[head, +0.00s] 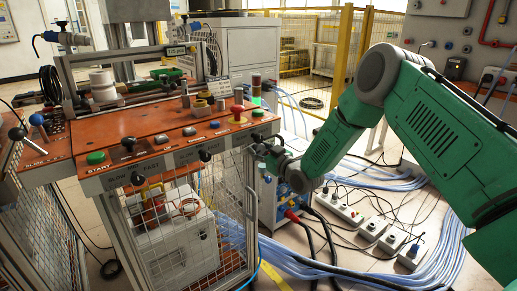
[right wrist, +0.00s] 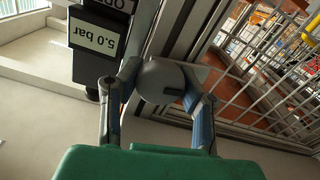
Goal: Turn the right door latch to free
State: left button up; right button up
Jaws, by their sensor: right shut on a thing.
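The right door latch shows in the right wrist view as a rounded grey knob (right wrist: 160,80) next to the metal frame of the mesh door (right wrist: 250,80). My right gripper (right wrist: 162,92) has one finger on each side of this knob and is shut on it. In the head view my green right arm reaches in from the right, and my right gripper (head: 262,150) is at the right front corner of the workbench, below the orange top. The latch is mostly hidden there by the gripper. My left gripper is not in view.
The orange workbench (head: 130,140) carries buttons, including a green start button (head: 96,158) and a red mushroom button (head: 237,110). A black box reading 5.0 bar (right wrist: 95,42) is close to the left finger. Blue cables (head: 385,178) and power strips (head: 375,228) cover the floor to the right.

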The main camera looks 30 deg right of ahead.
jog(key=n+p, duration=0.1)
jog(key=n, duration=0.3)
jog(key=shift+a+n, duration=0.1)
jog(key=shift+n, duration=0.2)
jog(key=n, duration=0.3)
jog(key=shift+f+n+p, duration=0.1)
jog(key=shift+n+p, duration=0.2)
jog(key=shift+p, duration=0.05)
jog(key=n, duration=0.4)
jog(key=shift+a+f, duration=0.1)
jog(key=shift+f, duration=0.05)
jog(key=shift+s+f+n+b, duration=0.15)
jog(key=shift+n+b, duration=0.2)
jog(key=shift+n, duration=1.35)
jog(key=shift+a+f, duration=0.1)
jog(key=shift+f, duration=0.05)
jog(key=o, duration=1.2)
jog(key=shift+c, duration=0.2)
jog(key=shift+o, duration=0.3)
jog(key=shift+n, duration=0.3)
jog(key=shift+r, duration=0.2)
